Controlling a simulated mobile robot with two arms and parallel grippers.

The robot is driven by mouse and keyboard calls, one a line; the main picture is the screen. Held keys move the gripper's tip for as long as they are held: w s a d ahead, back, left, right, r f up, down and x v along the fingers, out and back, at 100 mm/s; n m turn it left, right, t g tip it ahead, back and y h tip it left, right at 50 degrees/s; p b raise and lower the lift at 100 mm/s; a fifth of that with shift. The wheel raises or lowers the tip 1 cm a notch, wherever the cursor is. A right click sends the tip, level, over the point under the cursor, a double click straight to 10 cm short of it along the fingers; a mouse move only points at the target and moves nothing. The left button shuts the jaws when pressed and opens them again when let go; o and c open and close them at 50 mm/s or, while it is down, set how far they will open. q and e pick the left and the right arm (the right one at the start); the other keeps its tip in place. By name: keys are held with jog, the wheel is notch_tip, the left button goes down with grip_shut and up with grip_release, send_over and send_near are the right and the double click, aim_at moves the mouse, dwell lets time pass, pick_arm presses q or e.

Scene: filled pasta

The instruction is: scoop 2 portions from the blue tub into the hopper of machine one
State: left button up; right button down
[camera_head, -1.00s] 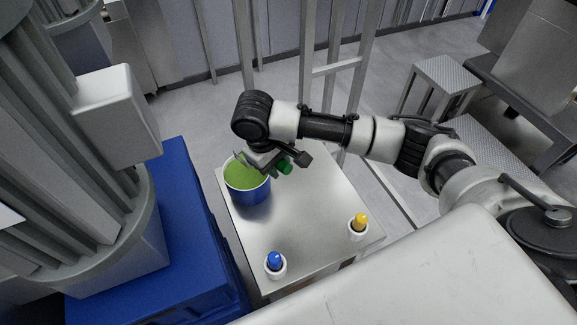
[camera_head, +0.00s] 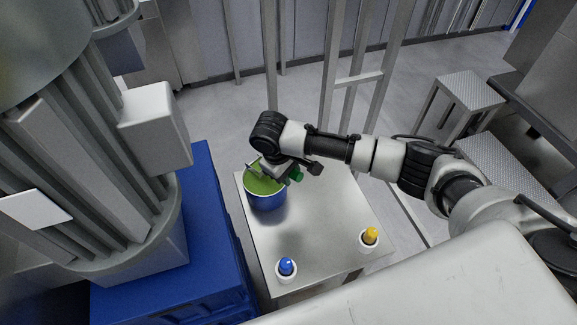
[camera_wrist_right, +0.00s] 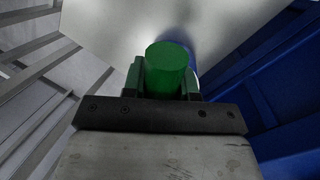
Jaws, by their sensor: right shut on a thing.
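The blue tub (camera_head: 266,201), filled with a green mass (camera_head: 259,184), stands at the far left corner of a metal table. My right gripper (camera_head: 285,172) is above the tub's right rim. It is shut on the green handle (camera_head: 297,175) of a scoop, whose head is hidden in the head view. In the right wrist view the green handle (camera_wrist_right: 168,70) sits between the fingers, with a blue surface partly hidden behind it. My left gripper is not in view. I cannot make out which thing is the hopper of machine one.
A blue-topped tool (camera_head: 287,265) and a yellow-topped tool (camera_head: 370,235) stand in white holders on the metal table (camera_head: 325,215). A large grey ribbed machine (camera_head: 90,160) stands over a blue base (camera_head: 215,240) at left. A metal step (camera_head: 472,95) stands right.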

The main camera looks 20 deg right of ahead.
jog(key=a+b+x, duration=0.1)
jog(key=b+x, duration=0.1)
jog(key=x, duration=0.4)
jog(key=shift+a+f+b, duration=0.2)
jog(key=shift+a+b, duration=0.05)
jog(key=shift+b, duration=0.05)
jog(key=shift+w, duration=0.1)
dwell(0.7)
jog(key=shift+d+r+p+v, duration=0.1)
jog(key=shift+d+p+v, duration=0.35)
jog(key=shift+v, duration=1.1)
jog(key=shift+d+r+p+v, duration=0.1)
jog(key=shift+d+p+v, duration=0.4)
jog(key=shift+v, duration=1.05)
jog(key=shift+d+r+p+v, duration=0.15)
jog(key=shift+p+v, duration=0.55)
jog(key=shift+v, duration=0.8)
jog(key=shift+f, duration=0.1)
